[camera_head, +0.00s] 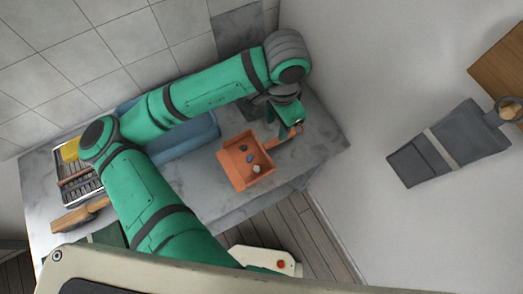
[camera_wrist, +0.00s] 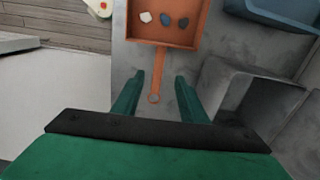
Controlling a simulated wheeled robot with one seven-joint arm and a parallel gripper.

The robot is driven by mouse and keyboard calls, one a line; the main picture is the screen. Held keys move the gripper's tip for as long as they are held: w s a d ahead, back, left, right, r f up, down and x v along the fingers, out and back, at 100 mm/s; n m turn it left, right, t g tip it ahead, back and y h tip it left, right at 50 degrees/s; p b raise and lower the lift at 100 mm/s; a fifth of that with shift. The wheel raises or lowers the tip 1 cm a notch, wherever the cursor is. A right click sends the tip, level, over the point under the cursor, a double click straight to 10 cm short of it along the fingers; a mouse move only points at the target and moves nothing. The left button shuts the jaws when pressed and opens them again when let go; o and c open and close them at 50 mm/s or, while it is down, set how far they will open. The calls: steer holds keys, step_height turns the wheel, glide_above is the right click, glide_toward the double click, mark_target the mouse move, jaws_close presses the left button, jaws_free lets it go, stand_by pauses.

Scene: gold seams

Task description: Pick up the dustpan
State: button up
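The orange dustpan (camera_head: 235,174) lies on the grey marble-look counter, with a few small pebbles in its tray. In the wrist view, the dustpan (camera_wrist: 180,40) is at the top, its handle (camera_wrist: 159,70) pointing toward me. My gripper (camera_wrist: 160,92) is open, with one green finger on each side of the handle's end. There are visible gaps between the fingers and the handle. In the head view, my gripper (camera_head: 293,122) is over the handle end; its fingers are partly hidden there.
A blue bin (camera_head: 200,134) stands behind the dustpan, partly hidden by my arm. A dish rack (camera_head: 78,183) and a wooden brush-like item (camera_head: 78,216) are at the counter's left. A grey flat item (camera_head: 450,145) is on the right wall. A grey box-like container (camera_wrist: 250,95) is beside my right finger.

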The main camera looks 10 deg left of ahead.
mark_target(276, 140)
step_height(276, 140, down, 9)
steer(key=shift+d+f, duration=0.1)
steer(key=shift+d, duration=0.05)
stand_by(0.4)
steer(key=shift+c, duration=0.6)
jaws_close()
